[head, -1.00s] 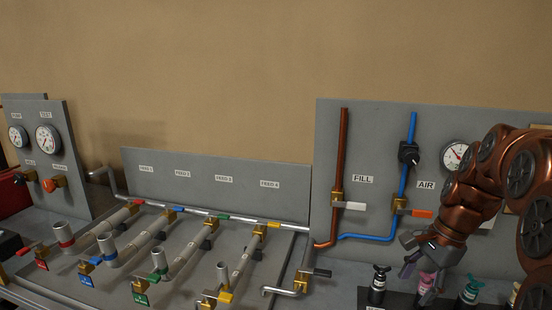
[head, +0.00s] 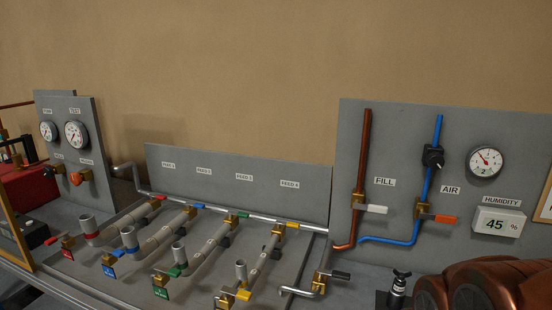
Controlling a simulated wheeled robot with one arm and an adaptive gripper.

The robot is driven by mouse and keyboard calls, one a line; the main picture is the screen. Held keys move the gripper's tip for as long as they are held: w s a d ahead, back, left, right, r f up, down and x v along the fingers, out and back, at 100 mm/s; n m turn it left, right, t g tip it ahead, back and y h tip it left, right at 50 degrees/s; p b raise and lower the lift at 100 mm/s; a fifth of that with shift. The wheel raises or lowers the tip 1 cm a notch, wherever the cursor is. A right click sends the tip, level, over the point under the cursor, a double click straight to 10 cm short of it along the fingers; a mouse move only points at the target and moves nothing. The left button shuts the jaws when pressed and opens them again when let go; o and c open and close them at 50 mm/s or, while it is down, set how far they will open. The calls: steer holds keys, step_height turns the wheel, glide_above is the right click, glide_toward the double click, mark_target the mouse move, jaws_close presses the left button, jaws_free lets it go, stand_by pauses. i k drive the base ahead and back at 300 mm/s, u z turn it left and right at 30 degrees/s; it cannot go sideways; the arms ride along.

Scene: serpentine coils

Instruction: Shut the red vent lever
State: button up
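The serpentine coil stand (head: 197,286) has several pipe runs with red, blue, green and yellow parts. At its left run, a small red lever (head: 52,240) sits on a brass valve (head: 68,242) at the front, above a red tag (head: 67,254). Another red lever (head: 158,197) is at the back end of the same run. No readable label shows which one is the vent, and their exact angles are too small to judge. My gripper is out of view; only my copper arm links show at the lower right, far from the red levers.
A panel (head: 345,130) on the right carries FILL and AIR valves, a gauge (head: 485,162) and a humidity display (head: 498,222). A dark-capped bottle (head: 398,287) stands near my arm. A gauge panel (head: 88,110) and a red box (head: 25,187) are at the left.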

mark_target(66, 235)
steer(key=k, duration=0.3)
steer(key=z, duration=0.55)
steer(key=i, duration=0.25)
steer(key=u, duration=2.25)
